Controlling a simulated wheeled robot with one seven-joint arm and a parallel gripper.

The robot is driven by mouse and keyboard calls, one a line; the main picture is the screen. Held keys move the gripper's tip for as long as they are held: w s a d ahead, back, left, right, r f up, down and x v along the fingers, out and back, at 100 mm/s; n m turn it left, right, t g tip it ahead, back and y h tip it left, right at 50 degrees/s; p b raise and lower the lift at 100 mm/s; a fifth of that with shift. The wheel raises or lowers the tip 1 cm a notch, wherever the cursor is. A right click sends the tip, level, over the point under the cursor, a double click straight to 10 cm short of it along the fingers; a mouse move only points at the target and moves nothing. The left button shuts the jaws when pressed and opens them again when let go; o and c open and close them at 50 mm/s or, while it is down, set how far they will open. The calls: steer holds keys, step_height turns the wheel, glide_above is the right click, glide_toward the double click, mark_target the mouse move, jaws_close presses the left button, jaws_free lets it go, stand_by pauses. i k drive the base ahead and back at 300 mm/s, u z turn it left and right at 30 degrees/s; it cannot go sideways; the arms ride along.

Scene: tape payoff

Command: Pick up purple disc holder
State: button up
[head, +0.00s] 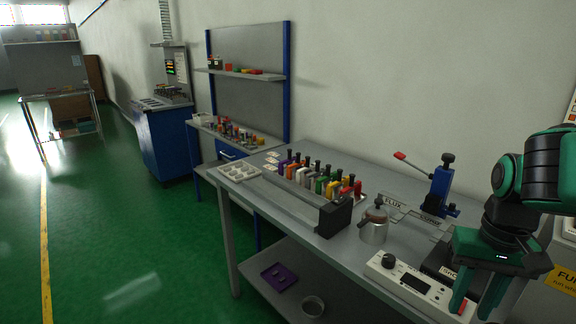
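A small purple holder (285,165) with a black knob stands at the far left end of a row of coloured holders on the grey rack (300,195) on the near bench. Neighbouring holders partly hide it. My gripper (477,301) is at the lower right, over the white control box, well to the right of the purple holder and apart from it. Its green fingers are spread, with nothing seen between them. The lower edge of the picture is close to the fingertips.
A white tray (237,171) lies left of the rack. A purple tray (279,276) lies on the lower shelf. Green floor is clear at left.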

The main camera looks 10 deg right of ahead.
mark_target(290, 160)
steer(key=u, duration=0.5)
steer(key=k, duration=0.6)
steer(key=u, duration=0.95)
steer(key=k, duration=0.75)
steer(key=u, duration=0.4)
steer(key=i, duration=1.95)
steer(key=z, duration=0.75)
steer(key=i, duration=1.15)
steer(key=z, duration=0.95)
steer(key=i, duration=0.9)
steer(key=z, duration=1.05)
steer(key=i, duration=0.55)
steer(key=z, duration=0.3)
